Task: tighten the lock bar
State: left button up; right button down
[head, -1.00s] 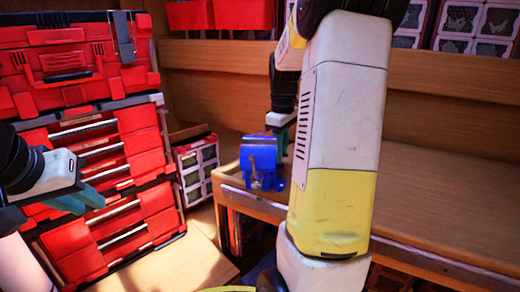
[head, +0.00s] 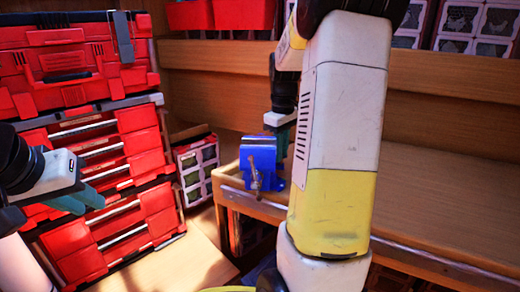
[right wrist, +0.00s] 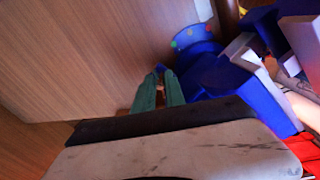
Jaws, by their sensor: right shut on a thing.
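A blue vise (head: 261,155) stands on the corner of the wooden bench. A thin rusty bar (head: 256,180) hangs at its front face. My right gripper (head: 281,152) reaches down close against the vise's right rear side. Its green fingers also show in the right wrist view (right wrist: 161,78), nearly together beside the blue vise body (right wrist: 205,75). It is shut on what I take for the lock bar; the held part is mostly hidden by the fingers. My left gripper (head: 84,201) is empty in front of the red drawers, its fingers apart.
A red toolbox (head: 65,65) and red drawers (head: 150,217) stand at the left. The wooden bench (head: 450,190) is clear on the right. Red bins (head: 228,14) sit on the upper shelf. My right arm hides part of the bench.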

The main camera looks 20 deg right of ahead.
jog(key=m, duration=0.6)
jog(key=shift+a, duration=0.2)
jog(key=m, duration=0.6)
jog(key=shift+a, duration=0.1)
dwell(0.3)
jog(key=c, duration=1.7)
grip_release()
jog(key=shift+r, duration=4)
jog(key=shift+s, duration=0.15)
